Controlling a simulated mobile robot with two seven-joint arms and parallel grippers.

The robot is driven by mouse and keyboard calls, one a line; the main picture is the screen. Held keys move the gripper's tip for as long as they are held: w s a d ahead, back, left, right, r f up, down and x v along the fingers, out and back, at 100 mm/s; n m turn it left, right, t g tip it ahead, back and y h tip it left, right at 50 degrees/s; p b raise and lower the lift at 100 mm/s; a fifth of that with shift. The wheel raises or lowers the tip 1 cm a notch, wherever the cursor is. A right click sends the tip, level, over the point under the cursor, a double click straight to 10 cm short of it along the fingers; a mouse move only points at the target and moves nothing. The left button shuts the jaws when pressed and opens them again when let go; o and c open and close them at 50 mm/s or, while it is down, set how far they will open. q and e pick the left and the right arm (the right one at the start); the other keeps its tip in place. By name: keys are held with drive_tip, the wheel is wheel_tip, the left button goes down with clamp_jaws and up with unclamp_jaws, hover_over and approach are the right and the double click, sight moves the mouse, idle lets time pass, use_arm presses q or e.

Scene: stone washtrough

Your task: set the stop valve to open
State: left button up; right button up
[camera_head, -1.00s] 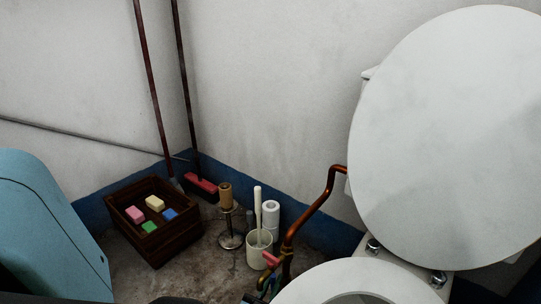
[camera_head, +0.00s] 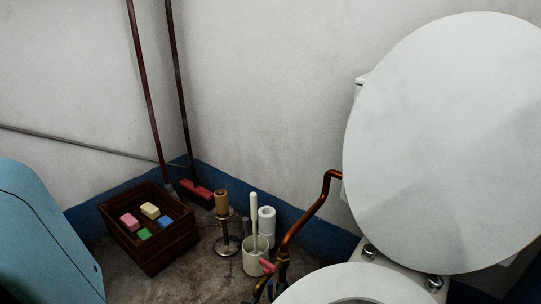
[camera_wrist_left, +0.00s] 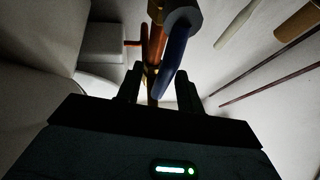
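There, a dark blue lever (camera_wrist_left: 175,66) hangs from a hexagonal fitting (camera_wrist_left: 181,15) close to the camera. I cannot tell which handle is the stop valve's, or its setting. My left gripper (camera_wrist_left: 159,86) is open, its fingers apart, with the lever's end and the pipe showing between them. Contact is unclear. My right gripper is not in view.
The toilet with its raised lid (camera_head: 450,140) fills the right side. A brush holder (camera_head: 256,256), paper rolls (camera_head: 266,222) and a metal stand (camera_head: 226,243) are left of the pipe. A wooden crate (camera_head: 168,252) with sponges and two long-handled brooms stand in the corner.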

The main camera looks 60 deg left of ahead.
use_arm(q)
drive_tip(key=v, duration=0.8)
drive_tip(key=shift+w, duration=0.1)
idle(0.5)
